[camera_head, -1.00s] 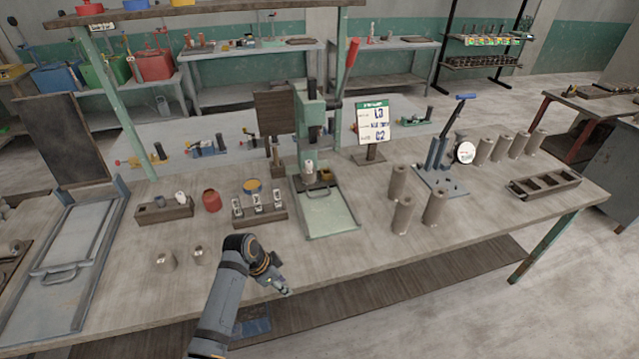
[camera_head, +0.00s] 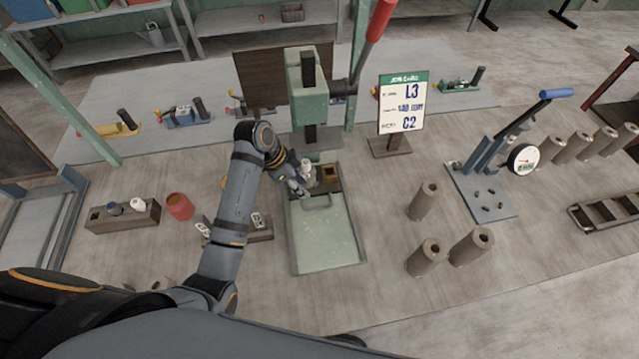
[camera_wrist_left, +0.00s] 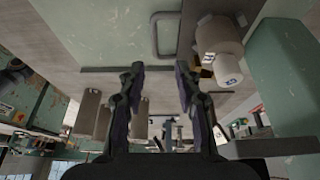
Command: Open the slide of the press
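The green press (camera_head: 307,90) stands mid-table with its red lever (camera_head: 378,22) raised. Its dark slide (camera_head: 328,186) sits at the back of a pale green rimmed bed (camera_head: 325,240), near the press column. A U-shaped handle (camera_head: 317,206) is at the slide's front edge. A pale cylindrical piece and a small yellowish block stand on the slide. My left gripper (camera_head: 303,190) is at the slide's left front, by the handle. In the left wrist view its fingers (camera_wrist_left: 160,70) are apart and empty, with the handle (camera_wrist_left: 154,42) ahead of them, apparently untouched. My right gripper is out of view.
A job card (camera_head: 402,103) stands right of the press. Several clay cylinders (camera_head: 424,201) and a blue-handled tool with a gauge (camera_head: 485,175) are farther right. A red pot (camera_head: 179,206) and a wooden box (camera_head: 124,216) are left. The bed's front is clear.

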